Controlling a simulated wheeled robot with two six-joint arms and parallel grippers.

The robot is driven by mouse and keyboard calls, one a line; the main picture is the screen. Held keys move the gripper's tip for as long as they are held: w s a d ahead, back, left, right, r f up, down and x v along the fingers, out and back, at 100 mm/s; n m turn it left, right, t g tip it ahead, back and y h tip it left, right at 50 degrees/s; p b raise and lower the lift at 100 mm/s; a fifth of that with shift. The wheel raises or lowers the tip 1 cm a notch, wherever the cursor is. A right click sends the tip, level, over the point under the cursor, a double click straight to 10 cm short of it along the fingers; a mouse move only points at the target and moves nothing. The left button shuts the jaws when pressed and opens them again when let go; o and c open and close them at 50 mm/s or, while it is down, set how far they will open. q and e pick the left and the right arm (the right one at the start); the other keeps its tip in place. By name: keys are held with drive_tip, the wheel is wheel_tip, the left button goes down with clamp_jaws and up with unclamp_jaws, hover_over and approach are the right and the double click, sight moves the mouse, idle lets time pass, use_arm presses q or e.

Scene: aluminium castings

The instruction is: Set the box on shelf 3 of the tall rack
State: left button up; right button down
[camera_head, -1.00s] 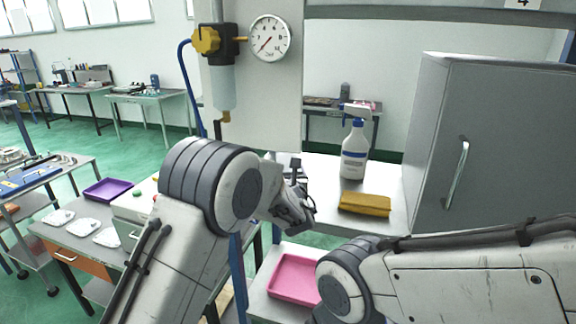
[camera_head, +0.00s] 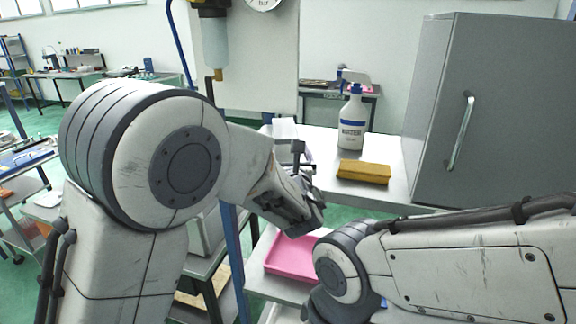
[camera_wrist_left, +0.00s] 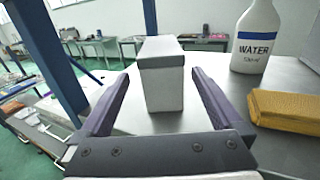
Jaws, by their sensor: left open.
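A box (camera_wrist_left: 163,75), pale with a grey top, stands upright on a grey shelf (camera_wrist_left: 217,100) in the left wrist view. It lies ahead between the two spread fingers of my left gripper (camera_wrist_left: 161,90), which is open. I cannot tell whether the fingers touch it. In the head view the box (camera_head: 284,129) is partly hidden behind my left gripper (camera_head: 304,172). The shelf (camera_head: 395,195) belongs to a rack with a blue post (camera_head: 231,245); no shelf number is readable now. My right arm crosses the lower right, but its gripper is out of view.
A spray bottle labelled WATER (camera_head: 352,120) and a yellow sponge-like block (camera_head: 363,172) stand right of the box. A grey cabinet (camera_head: 490,110) closes off the right side. A pink tray (camera_head: 288,262) sits on a lower shelf. The blue post (camera_wrist_left: 50,55) rises close left of my left gripper.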

use_arm(q)
drive_tip(key=shift+s, duration=0.85)
drive_tip(key=shift+s+a+n+y, duration=0.15)
drive_tip(key=shift+a+n+y, duration=0.15)
drive_tip(key=s+a+f+n+g+y, duration=0.2)
drive_tip(key=s+a+f+n+g, duration=0.35)
drive_tip(key=s+n, duration=0.3)
drive_tip(key=s+a+f+n+g+y, duration=0.2)
drive_tip(key=s+a+f+n+g, duration=0.2)
drive_tip(key=s+a+n+g, duration=0.4)
drive_tip(key=s+d+f+n+g+h, duration=0.1)
drive_tip(key=s+d+n+h, duration=0.1)
drive_tip(key=s, duration=0.5)
drive_tip(key=s+d+f+n+g+h, duration=0.2)
drive_tip(key=s+d+n, duration=0.1)
drive_tip(key=s+n, duration=0.2)
drive_tip(key=s+d+f+n+g+h, duration=0.1)
drive_tip(key=s+d+f+n+h, duration=0.1)
drive_tip(key=s, duration=0.6)
drive_tip(key=shift+s+d+n+h, duration=0.3)
drive_tip(key=shift+d+n+h, duration=0.1)
drive_tip(key=shift+d+n, duration=0.45)
drive_tip(key=shift+f+g, duration=0.1)
drive_tip(key=shift+g, duration=0.15)
